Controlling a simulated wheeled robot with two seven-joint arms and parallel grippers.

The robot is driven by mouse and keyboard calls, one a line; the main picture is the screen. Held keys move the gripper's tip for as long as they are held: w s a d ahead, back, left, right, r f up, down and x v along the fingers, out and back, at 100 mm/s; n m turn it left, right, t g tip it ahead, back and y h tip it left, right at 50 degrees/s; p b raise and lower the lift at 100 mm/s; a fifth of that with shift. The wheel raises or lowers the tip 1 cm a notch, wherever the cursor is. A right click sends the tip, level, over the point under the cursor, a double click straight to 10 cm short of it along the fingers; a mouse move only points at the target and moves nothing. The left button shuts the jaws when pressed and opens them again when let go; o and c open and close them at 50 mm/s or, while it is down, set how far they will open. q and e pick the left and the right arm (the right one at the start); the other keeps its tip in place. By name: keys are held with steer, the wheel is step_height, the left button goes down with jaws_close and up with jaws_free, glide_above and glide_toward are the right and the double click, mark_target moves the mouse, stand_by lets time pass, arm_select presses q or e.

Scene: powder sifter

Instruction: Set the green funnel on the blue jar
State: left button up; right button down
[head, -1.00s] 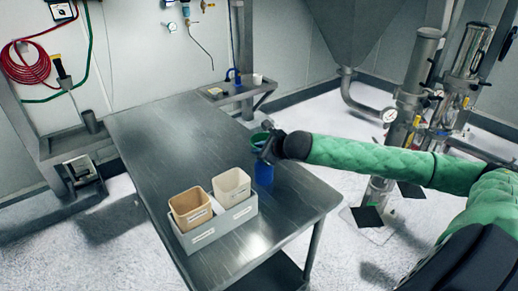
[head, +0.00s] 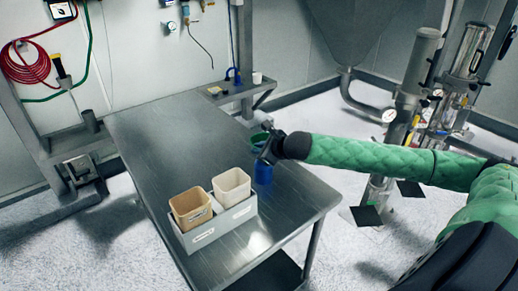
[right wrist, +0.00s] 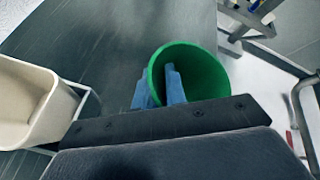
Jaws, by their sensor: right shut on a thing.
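The green funnel (head: 257,139) is at the right side of the steel table, directly over the blue jar (head: 263,175) in the head view. The jar stands on the table and its top is hidden behind my gripper and the funnel. I cannot tell whether the funnel touches the jar. My right gripper (head: 267,152) is shut on the funnel's wall. In the right wrist view the funnel (right wrist: 205,70) has its wide mouth facing the camera, with one blue finger inside the rim and the other outside. The jar cannot be made out there. My left gripper is not in view.
A grey caddy (head: 216,233) on the steel table (head: 160,135) holds a tan bin (head: 191,208) and a white bin (head: 232,186), left of the jar. The table's far left part is bare. Metal cylinders (head: 412,90) stand beyond the table on the right.

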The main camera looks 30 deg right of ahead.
steer(key=shift+p, duration=0.4)
steer(key=shift+f, duration=0.5)
stand_by(0.7)
steer(key=c, duration=1.7)
jaws_free()
steer(key=p+v, duration=0.1)
steer(key=v, duration=1)
steer(key=shift+p, duration=0.35)
